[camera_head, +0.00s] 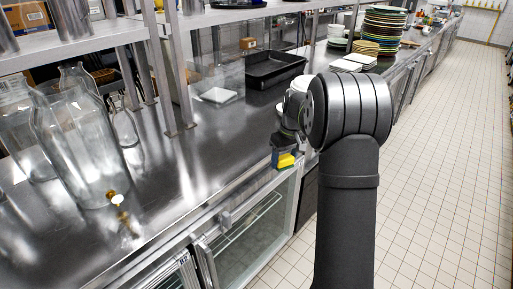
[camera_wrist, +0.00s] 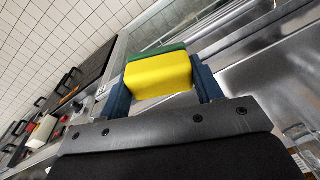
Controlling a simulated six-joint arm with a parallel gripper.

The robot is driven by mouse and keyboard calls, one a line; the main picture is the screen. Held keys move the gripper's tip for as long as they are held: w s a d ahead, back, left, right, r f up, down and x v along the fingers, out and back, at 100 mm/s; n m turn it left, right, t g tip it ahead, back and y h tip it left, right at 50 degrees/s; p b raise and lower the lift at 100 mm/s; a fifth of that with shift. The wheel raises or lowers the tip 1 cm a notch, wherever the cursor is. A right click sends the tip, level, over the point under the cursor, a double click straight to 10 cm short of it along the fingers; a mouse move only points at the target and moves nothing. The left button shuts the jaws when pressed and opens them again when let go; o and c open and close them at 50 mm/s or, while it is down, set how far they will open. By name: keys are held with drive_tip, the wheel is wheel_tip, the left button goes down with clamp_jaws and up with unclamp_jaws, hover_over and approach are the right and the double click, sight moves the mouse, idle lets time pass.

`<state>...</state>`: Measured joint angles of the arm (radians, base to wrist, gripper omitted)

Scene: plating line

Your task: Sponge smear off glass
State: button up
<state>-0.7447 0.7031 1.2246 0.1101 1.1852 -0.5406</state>
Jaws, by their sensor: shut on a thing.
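My gripper (camera_head: 284,150) is shut on a yellow sponge (camera_head: 287,160) near the counter's front edge, above the glass-fronted door (camera_head: 245,240) under the counter. In the wrist view, the sponge (camera_wrist: 160,76) sits between the two blue fingers of my gripper (camera_wrist: 162,84), its green side away from the camera. Large clear glass jars (camera_head: 75,135) stand on the left of the counter, one with a brass tap (camera_head: 113,197). I cannot make out a smear on any glass. My arm hides part of the counter front.
The steel counter (camera_head: 160,180) is mostly bare between the jars and a black tray (camera_head: 275,68). A small white dish (camera_head: 218,95) and stacked plates (camera_head: 383,25) stand farther back. Shelf posts (camera_head: 178,65) rise from the counter. The tiled floor (camera_head: 440,170) at right is clear.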

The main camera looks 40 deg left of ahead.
drive_tip(key=w+d+f+m+g, duration=0.1)
drive_tip(key=w+d+f+m, duration=0.15)
drive_tip(key=d, duration=0.45)
drive_tip(key=w+d+f+m, duration=0.2)
drive_tip(key=w+d+f, duration=0.15)
drive_tip(key=d, duration=0.35)
drive_tip(key=w+d+f+m+g, duration=0.1)
drive_tip(key=w+d+f+m, duration=0.2)
drive_tip(key=d, duration=0.4)
drive_tip(key=s+d+f+m+g+y, duration=0.2)
drive_tip(key=s+d+f+m+y, duration=0.3)
drive_tip(key=d+f, duration=0.7)
drive_tip(key=s+a+f+m+g+y, duration=0.1)
drive_tip(key=s+a+f+m+y, duration=0.45)
drive_tip(key=s+a, duration=0.75)
drive_tip(key=shift+s+a+f+m+t+y, duration=0.5)
drive_tip(key=shift+a+f+m+t+y, duration=0.65)
drive_tip(key=shift+a, duration=2.65)
drive_tip(key=shift+s+a+f+m+t+y, duration=0.65)
drive_tip(key=shift+a+m+t, duration=0.5)
drive_tip(key=shift+a, duration=2.6)
drive_tip(key=shift+s+a+f+m+t+y, duration=0.35)
drive_tip(key=shift+a+f+m+t+y, duration=0.85)
drive_tip(key=shift+a, duration=2.6)
